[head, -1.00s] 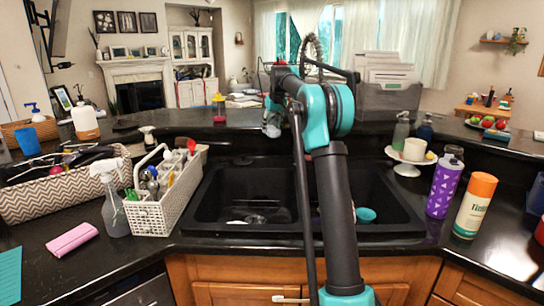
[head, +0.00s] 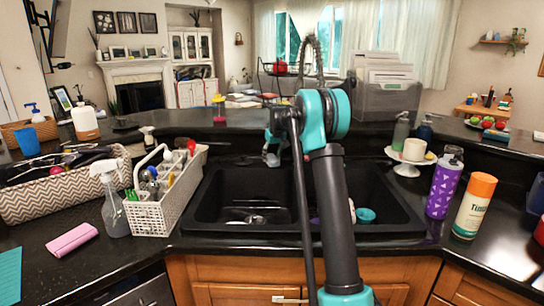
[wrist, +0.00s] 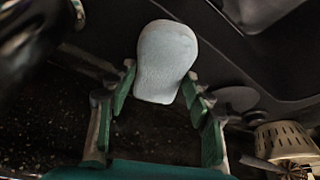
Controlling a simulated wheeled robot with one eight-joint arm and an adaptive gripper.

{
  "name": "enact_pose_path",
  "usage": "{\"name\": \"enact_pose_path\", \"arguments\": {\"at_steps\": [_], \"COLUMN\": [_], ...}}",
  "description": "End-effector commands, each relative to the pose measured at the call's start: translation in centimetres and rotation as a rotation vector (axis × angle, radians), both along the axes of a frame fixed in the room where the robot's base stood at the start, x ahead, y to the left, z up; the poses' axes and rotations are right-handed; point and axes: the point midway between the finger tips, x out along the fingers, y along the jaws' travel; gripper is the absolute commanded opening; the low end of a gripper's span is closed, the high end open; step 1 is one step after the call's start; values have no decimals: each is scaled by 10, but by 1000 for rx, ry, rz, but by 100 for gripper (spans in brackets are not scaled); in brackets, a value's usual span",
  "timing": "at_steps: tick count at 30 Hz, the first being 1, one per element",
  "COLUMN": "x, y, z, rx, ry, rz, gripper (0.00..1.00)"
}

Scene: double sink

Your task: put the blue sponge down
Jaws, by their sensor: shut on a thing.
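The blue sponge (wrist: 166,58) shows in the wrist view as a pale, whitish-blue rounded block. My gripper (wrist: 161,88) is shut on its lower end, with a green-padded finger on either side. The rest of the sponge sticks out past the fingertips. In the head view my gripper (head: 271,157) is small and points down near the back edge of the black double sink (head: 250,189), to the left of my arm. I cannot make out the sponge clearly in that view. Whether it touches a surface is unclear.
Purple (head: 442,187) and orange-capped (head: 472,207) bottles stand to the right. A teal bowl (head: 365,215) sits in the right basin. The raised counter behind has free room.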

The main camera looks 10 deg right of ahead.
Motion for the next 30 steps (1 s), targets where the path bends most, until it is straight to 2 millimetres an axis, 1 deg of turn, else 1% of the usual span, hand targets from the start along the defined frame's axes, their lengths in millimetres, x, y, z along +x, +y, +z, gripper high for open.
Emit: {"name": "enact_pose_path", "arguments": {"at_steps": [5, 11, 12, 16, 26, 30], "x": [0, 0, 0, 0, 0, -3], "y": [0, 0, 0, 0, 0, -1], "z": [0, -5, -4, -4, -3, 8], "rx": [0, 0, 0, 0, 0, 0], "ry": [0, 0, 0, 0, 0, 0], "rz": [0, 0, 0, 0, 0, 0], "gripper": [32, 32, 55, 71, 72, 72]}}
